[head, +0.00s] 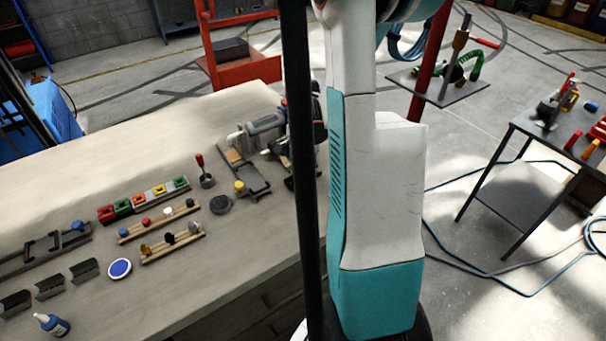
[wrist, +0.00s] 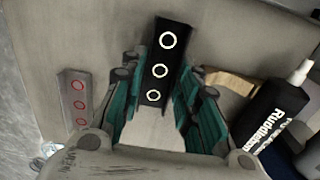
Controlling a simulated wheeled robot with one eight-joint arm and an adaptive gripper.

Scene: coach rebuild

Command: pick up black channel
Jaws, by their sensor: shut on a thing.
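The black channel (wrist: 175,30) shows in the wrist view as a long dark piece with three white rings on its face. My gripper (wrist: 158,80) is shut on it, with a teal-lined finger along each side of its near part. The far end of the channel sticks out beyond the fingers. I cannot tell whether it still touches the surface below. In the head view I cannot make out the gripper or the held channel; my own arm covers much of the middle.
In the wrist view a grey channel with red rings (wrist: 76,95) lies left, and a black bottle (wrist: 275,112) lies right, close to my fingers. The head view shows a workbench (head: 60,185) with rows of small parts and a side table (head: 515,185).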

